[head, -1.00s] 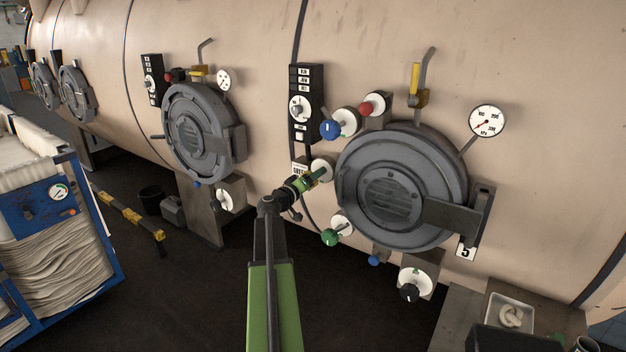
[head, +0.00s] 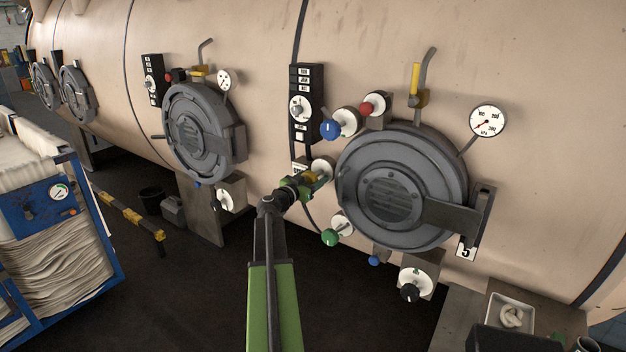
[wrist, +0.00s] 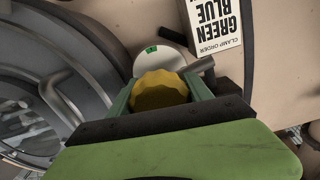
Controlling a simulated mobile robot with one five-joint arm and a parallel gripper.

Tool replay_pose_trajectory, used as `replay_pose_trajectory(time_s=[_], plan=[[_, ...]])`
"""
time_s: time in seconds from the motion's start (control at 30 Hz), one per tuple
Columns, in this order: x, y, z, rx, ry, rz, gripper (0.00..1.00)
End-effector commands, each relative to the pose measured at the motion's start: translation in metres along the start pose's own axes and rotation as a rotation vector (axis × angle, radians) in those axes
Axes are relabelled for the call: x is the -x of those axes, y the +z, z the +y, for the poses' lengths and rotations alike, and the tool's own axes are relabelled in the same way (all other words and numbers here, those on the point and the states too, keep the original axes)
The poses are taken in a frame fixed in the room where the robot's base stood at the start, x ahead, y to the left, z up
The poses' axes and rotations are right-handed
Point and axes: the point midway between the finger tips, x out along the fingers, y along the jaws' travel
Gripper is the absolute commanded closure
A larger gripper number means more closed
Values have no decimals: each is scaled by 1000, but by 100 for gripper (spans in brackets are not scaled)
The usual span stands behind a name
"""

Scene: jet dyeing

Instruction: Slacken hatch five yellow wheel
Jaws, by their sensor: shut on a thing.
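The yellow wheel (wrist: 158,90) sits between the two green fingers of my gripper (wrist: 160,95) in the wrist view, in front of a round white disc (wrist: 160,60). In the head view my gripper (head: 308,179) is shut on the yellow wheel (head: 311,176), at the left edge of the round grey hatch (head: 400,150) marked 5. The fingers and wrist partly hide the wheel there. A white disc (head: 323,168) shows behind it.
A blue wheel (head: 330,130) and a red knob (head: 367,108) are above; a green wheel (head: 330,237) is below. A black control panel (head: 306,100) stands above left. A clamp order label (wrist: 213,30) is close beside the gripper. A gauge (head: 487,120) is upper right.

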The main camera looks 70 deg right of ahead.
Motion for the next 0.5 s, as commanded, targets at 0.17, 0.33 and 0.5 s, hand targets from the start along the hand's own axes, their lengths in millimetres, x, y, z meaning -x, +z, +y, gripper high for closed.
replay_pose_trajectory(time_s=[0.17,0.33,0.5], plan=[[2,2,-3,-95,-5,-4,83],[2,2,-3,-149,-5,-4,82],[2,2,-3,-174,-5,-4,83]])
